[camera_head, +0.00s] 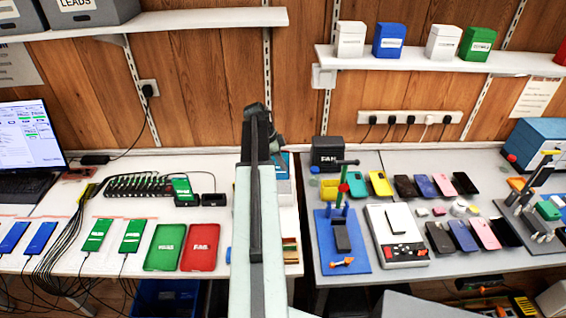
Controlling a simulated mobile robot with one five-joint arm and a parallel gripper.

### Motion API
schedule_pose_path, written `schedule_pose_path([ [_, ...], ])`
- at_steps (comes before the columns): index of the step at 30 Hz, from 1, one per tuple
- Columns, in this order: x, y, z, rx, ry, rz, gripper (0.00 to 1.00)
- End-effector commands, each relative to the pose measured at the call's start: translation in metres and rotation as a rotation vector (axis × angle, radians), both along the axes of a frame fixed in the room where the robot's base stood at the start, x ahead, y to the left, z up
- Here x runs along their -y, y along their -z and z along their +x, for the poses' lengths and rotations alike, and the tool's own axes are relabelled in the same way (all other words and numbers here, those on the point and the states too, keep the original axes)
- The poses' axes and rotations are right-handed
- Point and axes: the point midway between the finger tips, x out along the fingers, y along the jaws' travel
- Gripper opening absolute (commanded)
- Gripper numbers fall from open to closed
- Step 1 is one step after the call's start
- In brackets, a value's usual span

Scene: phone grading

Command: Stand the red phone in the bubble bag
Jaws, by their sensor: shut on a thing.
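My arm reaches away from the camera up the middle of the view, and my gripper (262,118) is at its far end above the back of the tables. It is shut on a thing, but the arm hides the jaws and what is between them. I do not clearly see a red phone anywhere. I cannot pick out the bubble bag; my arm covers part of the table middle, where a teal and grey item shows only at its edge.
Green tray (165,247) and red tray (201,247) lie left of my arm. Several green and blue phones lie left of them. Right of my arm are a blue stand (341,240), a white device (396,236) and several phones. A black box (326,153) stands behind.

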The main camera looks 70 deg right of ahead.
Motion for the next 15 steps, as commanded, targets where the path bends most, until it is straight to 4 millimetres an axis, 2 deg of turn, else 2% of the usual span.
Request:
schedule_pose_path([
  [15, 0.0, 0.021, 0.0, 0.0, -0.001, 0.0, 0.0],
])
